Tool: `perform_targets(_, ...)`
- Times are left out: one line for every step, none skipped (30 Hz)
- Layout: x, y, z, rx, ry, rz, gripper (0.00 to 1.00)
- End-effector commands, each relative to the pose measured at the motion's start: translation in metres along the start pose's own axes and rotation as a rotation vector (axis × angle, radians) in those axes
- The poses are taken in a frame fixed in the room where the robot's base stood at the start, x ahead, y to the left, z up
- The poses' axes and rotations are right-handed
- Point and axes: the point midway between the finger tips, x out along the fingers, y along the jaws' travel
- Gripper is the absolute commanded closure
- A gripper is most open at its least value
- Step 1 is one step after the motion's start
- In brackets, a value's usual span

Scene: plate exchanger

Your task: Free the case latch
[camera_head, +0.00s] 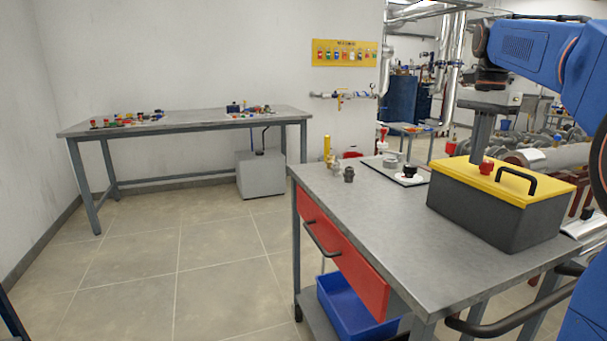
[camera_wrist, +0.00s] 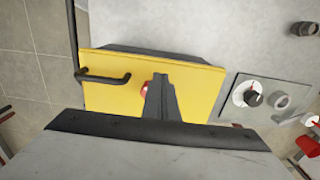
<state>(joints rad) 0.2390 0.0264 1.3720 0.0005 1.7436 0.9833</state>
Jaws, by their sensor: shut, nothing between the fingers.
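The case (camera_head: 494,209) is a dark grey box with a yellow lid (camera_head: 508,179) and a black handle (camera_head: 518,178), standing on the near workbench. The lid looks closed. A red latch knob (camera_head: 486,168) sits at the lid's edge in the head view. In the wrist view the yellow lid (camera_wrist: 112,99) fills the middle, with the handle (camera_wrist: 102,77) at its left. My gripper (camera_wrist: 160,82) is shut and empty, and its fingers partly cover the red knob (camera_wrist: 146,90). In the head view my gripper (camera_head: 482,150) is above and just behind the knob; I cannot tell whether they touch.
The metal workbench (camera_head: 375,222) has a red drawer (camera_head: 340,245), metal fittings (camera_head: 349,173) and a plate with a black dial (camera_head: 410,170). A blue bin (camera_head: 350,305) is below. A second bench (camera_head: 190,122) stands along the back wall. Open floor lies left.

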Motion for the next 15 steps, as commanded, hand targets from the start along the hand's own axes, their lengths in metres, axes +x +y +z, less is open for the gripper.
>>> perform_targets(-0.0001,0.0003,-0.0005,0.001,0.001,0.000,1.00)
perform_targets(-0.0001,0.0005,-0.0005,0.001,0.001,0.000,1.00)
perform_targets(-0.0001,0.0008,-0.0004,0.001,0.001,0.000,1.00)
perform_targets(-0.0001,0.0010,-0.0004,0.001,0.002,0.000,1.00)
perform_targets(-0.0001,0.0013,-0.0002,0.001,0.002,0.000,1.00)
perform_targets(-0.0002,0.0018,-0.0001,0.001,0.002,0.000,1.00)
perform_targets(-0.0002,0.0022,0.0001,0.001,0.002,0.000,1.00)
perform_targets(-0.0003,0.0027,0.0003,0.001,0.002,0.000,1.00)
perform_targets(-0.0003,0.0034,0.0006,0.001,0.002,0.000,1.00)
perform_targets(-0.0004,0.0039,0.0008,0.001,0.002,0.000,1.00)
perform_targets(-0.0004,0.0046,0.0009,0.001,0.002,0.000,1.00)
perform_targets(-0.0005,0.0054,0.0012,0.001,0.002,0.000,1.00)
perform_targets(-0.0005,0.0061,0.0014,0.001,0.002,0.000,1.00)
perform_targets(-0.0005,0.0067,0.0016,0.001,0.002,-0.001,1.00)
perform_targets(-0.0005,0.0076,0.0017,0.001,0.002,0.000,1.00)
